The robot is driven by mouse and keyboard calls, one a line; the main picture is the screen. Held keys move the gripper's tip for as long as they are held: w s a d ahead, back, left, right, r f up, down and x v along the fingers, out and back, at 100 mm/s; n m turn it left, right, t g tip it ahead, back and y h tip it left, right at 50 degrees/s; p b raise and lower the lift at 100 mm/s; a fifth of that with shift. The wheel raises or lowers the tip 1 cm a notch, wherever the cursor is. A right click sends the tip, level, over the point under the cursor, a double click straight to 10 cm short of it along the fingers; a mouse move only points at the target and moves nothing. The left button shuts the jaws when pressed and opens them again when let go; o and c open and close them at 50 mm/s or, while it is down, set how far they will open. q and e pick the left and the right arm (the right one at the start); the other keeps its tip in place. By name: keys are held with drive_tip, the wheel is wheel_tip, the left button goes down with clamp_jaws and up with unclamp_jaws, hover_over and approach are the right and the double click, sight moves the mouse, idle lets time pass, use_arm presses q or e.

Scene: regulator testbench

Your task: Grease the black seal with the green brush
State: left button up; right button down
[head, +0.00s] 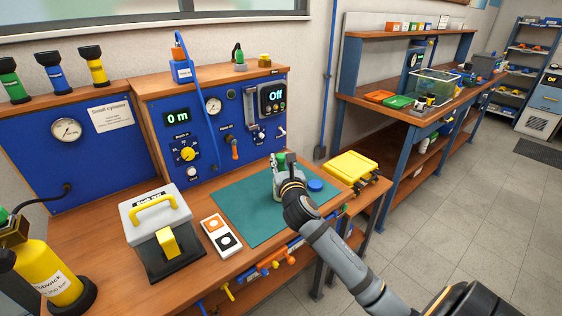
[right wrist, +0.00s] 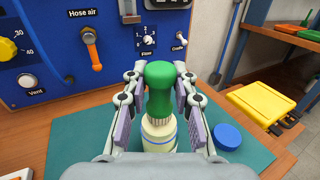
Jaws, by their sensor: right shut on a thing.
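My right gripper (head: 287,165) is over the green mat, and it also shows in the right wrist view (right wrist: 160,105). It is shut on the green brush (right wrist: 159,85), which is upright with its pale bristles down. A cream pot (right wrist: 159,135) with a blue band stands directly below the brush. I cannot tell whether the bristle tips are inside the pot. The black seal (head: 227,241) lies on a white card left of the mat in the head view, beside an orange ring (head: 213,224). My left gripper is not in view.
A blue lid (head: 316,185) lies on the green mat (head: 240,215) right of the pot. A yellow case (head: 350,166) is further right. A grey box with yellow handle (head: 155,215) stands left of the card. The blue panel (head: 205,120) rises behind.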

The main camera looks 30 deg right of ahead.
sight(281, 156)
drive_tip(key=shift+f, duration=0.55)
idle(0.7)
wheel_tip(281, 156, up, 7)
drive_tip(key=p, duration=0.8)
drive_tip(key=shift+r, duration=0.15)
idle(0.4)
wheel_tip(281, 156, down, 7)
drive_tip(key=b, duration=0.8)
drive_tip(key=shift+f+b, duration=0.2)
drive_tip(key=shift+b, duration=0.1)
drive_tip(key=shift+r, duration=0.1)
drive_tip(key=shift+r, duration=0.1)
